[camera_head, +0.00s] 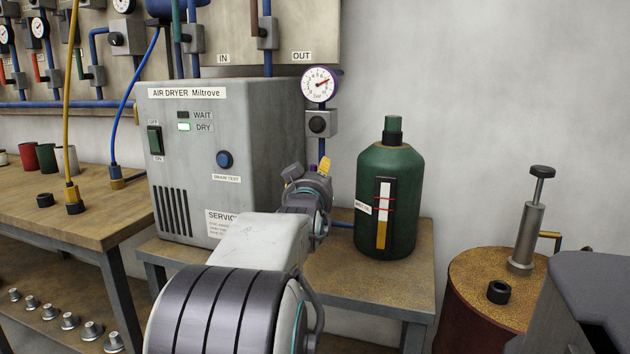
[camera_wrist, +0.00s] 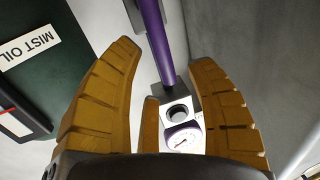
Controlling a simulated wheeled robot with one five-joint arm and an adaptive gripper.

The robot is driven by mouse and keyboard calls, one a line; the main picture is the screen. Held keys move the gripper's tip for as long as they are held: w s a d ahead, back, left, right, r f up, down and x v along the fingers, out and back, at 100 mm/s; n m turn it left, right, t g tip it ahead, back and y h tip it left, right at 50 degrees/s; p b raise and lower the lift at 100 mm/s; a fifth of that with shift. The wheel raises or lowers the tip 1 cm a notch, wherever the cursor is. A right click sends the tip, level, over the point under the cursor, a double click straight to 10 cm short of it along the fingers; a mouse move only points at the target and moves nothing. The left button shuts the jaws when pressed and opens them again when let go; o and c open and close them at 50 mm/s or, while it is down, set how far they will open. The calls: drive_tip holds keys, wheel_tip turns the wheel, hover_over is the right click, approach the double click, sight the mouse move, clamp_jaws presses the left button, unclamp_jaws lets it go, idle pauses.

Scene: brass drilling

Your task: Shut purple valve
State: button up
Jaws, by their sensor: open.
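A green mist oil bottle (camera_head: 389,195) stands close on the right; its label (camera_wrist: 30,45) shows beside my finger. The grey air dryer (camera_head: 228,160) stands to the left on the small table (camera_head: 410,275). A rusty drum (camera_head: 480,300) with a pump is at the far right.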

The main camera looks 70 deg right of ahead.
drive_tip(key=shift+x, duration=1.5)
clamp_jaws()
